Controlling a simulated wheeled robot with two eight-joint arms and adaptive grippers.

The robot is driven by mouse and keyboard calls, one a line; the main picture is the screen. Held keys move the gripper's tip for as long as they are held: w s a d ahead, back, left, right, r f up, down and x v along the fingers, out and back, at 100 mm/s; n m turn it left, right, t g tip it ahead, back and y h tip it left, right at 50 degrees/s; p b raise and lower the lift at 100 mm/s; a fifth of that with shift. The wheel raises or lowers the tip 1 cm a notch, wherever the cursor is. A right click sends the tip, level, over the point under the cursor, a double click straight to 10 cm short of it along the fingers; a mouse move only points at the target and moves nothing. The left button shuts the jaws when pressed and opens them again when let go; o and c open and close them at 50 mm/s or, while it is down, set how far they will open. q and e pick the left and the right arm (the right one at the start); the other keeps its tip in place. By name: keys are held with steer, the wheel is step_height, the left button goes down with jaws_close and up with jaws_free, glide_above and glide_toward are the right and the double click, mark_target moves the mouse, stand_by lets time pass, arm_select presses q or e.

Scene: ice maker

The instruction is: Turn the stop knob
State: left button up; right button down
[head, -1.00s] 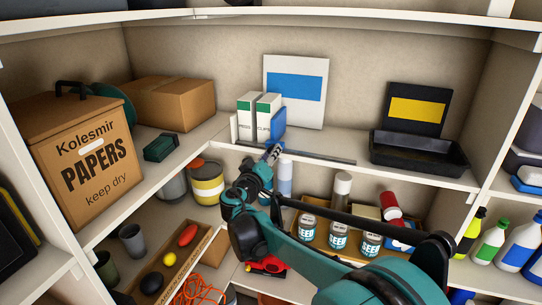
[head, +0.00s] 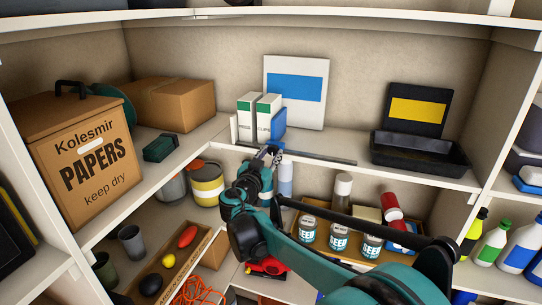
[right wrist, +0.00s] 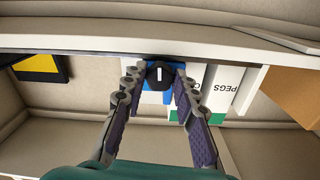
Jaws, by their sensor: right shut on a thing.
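A round black knob (right wrist: 160,74) with a white line across its face shows in the right wrist view, in front of a blue panel (right wrist: 152,90). The white line stands about upright in that view. My right gripper (right wrist: 157,80) has one fingertip on each side of the knob and is shut on it. In the head view my right gripper (head: 272,153) is at the front edge of the upper shelf, just below a blue box (head: 279,123). The knob is hard to make out there behind the fingers. My left gripper is not in view.
White and green boxes (head: 265,116) stand beside the blue box. A black tray (head: 418,160) sits to the right on the same shelf. Cans (head: 339,237) stand on the shelf below, under my right arm. A papers carton (head: 85,150) is at left.

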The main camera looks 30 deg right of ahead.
steer(key=shift+a+f+m, duration=0.1)
steer(key=shift+m, duration=0.4)
steer(key=c, duration=1.2)
jaws_free()
steer(key=v, duration=1.2)
